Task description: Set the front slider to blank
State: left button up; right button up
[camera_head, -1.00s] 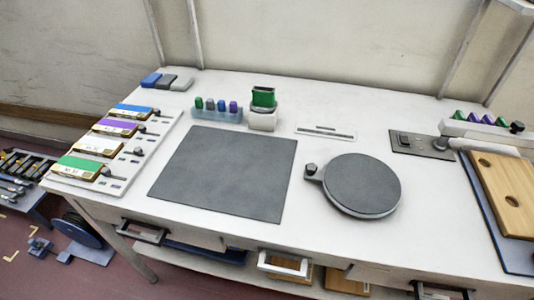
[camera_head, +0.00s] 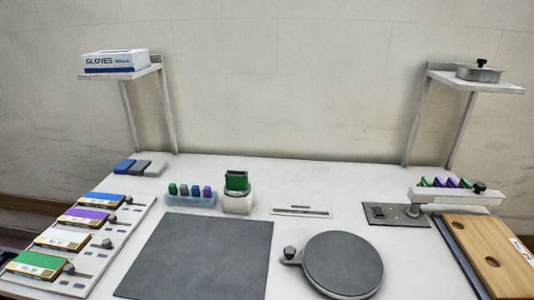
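A white slider panel (camera_head: 127,226) lies along the left of the bench. It carries blue (camera_head: 102,199), purple (camera_head: 87,217), white (camera_head: 62,238) and green (camera_head: 39,264) blocks in a row from back to front, each with a label strip. Each row has a dark knob. The front knob (camera_head: 69,268) sits close against the right end of the green block. The white row's knob (camera_head: 107,243) stands farther right of its block. Small dark marks lie beside the rows; I cannot read them. Neither gripper is in view.
A grey mat (camera_head: 200,257) lies right of the panel, with a round dark plate (camera_head: 343,264) beyond it. Behind stand a rack of coloured pieces (camera_head: 190,197) and a green-topped device (camera_head: 237,190). A wooden board (camera_head: 487,255) lies at right. Shelves hold a glove box (camera_head: 115,61) and metal tin (camera_head: 480,74).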

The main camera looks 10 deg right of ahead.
aim_at(69, 269)
jog(key=k+j+u, duration=0.15)
jog(key=u, duration=0.9)
